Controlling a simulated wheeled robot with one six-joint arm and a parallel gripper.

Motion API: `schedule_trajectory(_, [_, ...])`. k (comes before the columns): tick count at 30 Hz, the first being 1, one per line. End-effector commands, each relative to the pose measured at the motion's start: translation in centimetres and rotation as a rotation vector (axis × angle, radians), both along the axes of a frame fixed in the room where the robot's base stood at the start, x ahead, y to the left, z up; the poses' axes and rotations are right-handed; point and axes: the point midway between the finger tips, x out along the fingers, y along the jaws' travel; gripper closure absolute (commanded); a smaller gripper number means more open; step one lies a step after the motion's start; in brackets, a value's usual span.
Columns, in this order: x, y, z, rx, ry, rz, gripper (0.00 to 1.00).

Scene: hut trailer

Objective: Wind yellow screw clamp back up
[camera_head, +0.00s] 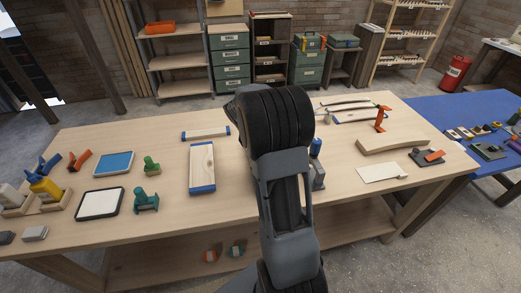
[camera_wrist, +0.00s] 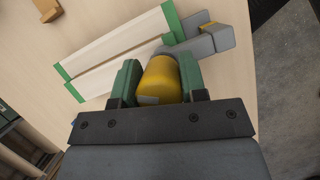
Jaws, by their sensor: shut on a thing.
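In the wrist view, my gripper (camera_wrist: 158,70) has its two green fingers on either side of a thick yellow handle (camera_wrist: 160,82), shut on it. A grey clamp body (camera_wrist: 198,45) with a smaller yellow part runs from behind the handle to the upper right. It lies by pale wooden boards (camera_wrist: 115,40) with green ends. The clamp's screw and its pressing end are hidden behind the handle and fingers. In the head view my arm covers the gripper and the yellow handle.
The head view shows a wooden bench (camera_head: 120,240). Left of my arm are a blue-ended board (camera_head: 203,160), a white tray (camera_head: 100,203) and green tools. A blue table (camera_head: 450,105) adjoins at right.

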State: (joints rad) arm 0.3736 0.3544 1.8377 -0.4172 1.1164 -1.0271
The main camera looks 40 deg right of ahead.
Motion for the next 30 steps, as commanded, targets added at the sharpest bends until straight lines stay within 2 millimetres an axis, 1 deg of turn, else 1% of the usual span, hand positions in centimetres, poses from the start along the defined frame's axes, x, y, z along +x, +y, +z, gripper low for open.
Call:
schedule_trajectory(6, [0.02,-0.01,0.04,0.000,0.000,0.103,0.85])
schedule_trajectory(12, [0.03,-0.01,0.01,0.000,0.001,0.152,0.85])
schedule_trajectory(28, [0.05,-0.03,-0.03,0.000,-0.001,0.169,0.85])
schedule_trajectory(29, [0.05,-0.03,-0.03,0.000,-0.001,0.169,0.59])
schedule_trajectory(30, [0.05,-0.03,-0.03,0.000,-0.001,0.169,0.55])
